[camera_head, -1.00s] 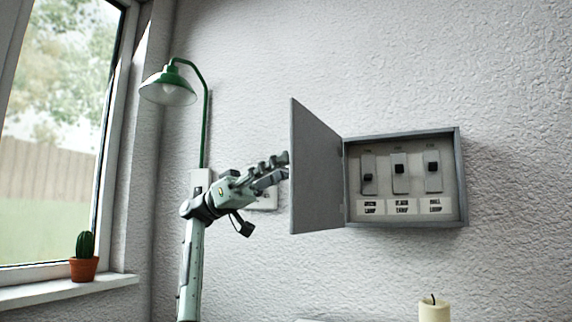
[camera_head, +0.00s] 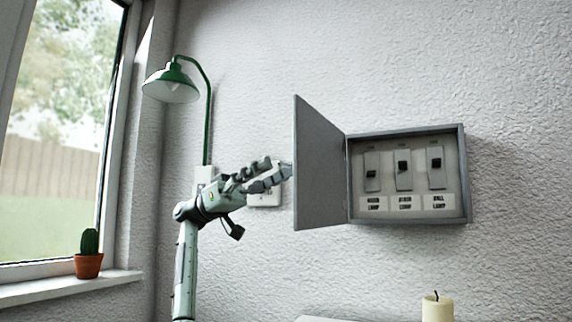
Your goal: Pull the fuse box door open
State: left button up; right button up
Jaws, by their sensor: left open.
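The grey fuse box (camera_head: 466,180) hangs on the wall right of centre. Its door (camera_head: 319,165) stands open, swung out to the left on its left-side hinge. Inside are three switches above labels, the left switch (camera_head: 372,172) with its knob low and the right switch (camera_head: 436,166) with its knob higher. My left gripper (camera_head: 284,172) is open, its fingertips at the door's free left edge. I cannot tell whether they touch it. My right gripper is not in view.
A green lamp (camera_head: 170,86) is on the wall above my left arm, with a white wall plate (camera_head: 265,196) behind the gripper. A cactus pot (camera_head: 88,265) stands on the windowsill at left. A candle (camera_head: 437,307) is below the box.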

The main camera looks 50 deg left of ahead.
pick_arm(q)
jog(key=v, duration=0.8)
jog(key=shift+a, duration=0.2)
jog(key=shift+s+f, duration=0.15)
